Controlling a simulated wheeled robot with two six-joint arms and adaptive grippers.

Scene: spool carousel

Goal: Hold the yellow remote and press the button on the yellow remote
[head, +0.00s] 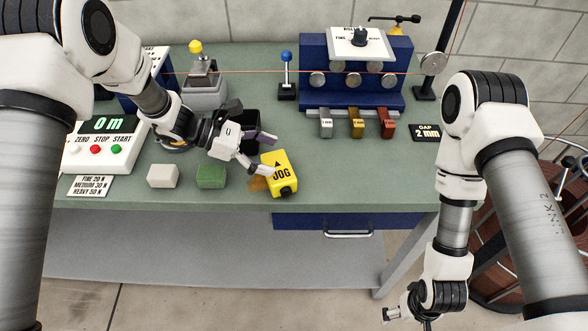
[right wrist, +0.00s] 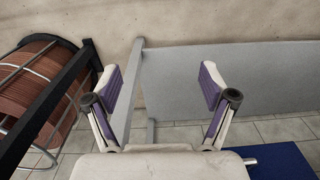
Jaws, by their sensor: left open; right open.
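The yellow remote (head: 279,172), marked JOG with a black arrow, lies on the green bench near its front edge in the head view. A round black part shows at its front end; I cannot tell whether it is the button. My left gripper (head: 263,153) is open, with its fingers at the remote's upper left side. I cannot tell whether a finger touches it. My right gripper (head: 391,313) hangs low in front of the bench, far from the remote. In the right wrist view its open fingers (right wrist: 163,92) are wide apart with nothing between them.
A white block (head: 163,176), a green block (head: 211,176) and a partly hidden tan piece (head: 258,184) lie left of the remote. A black bin (head: 250,120) stands behind the left gripper. The bench is clear right of the remote. A copper spool (right wrist: 38,85) stands beside the bench.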

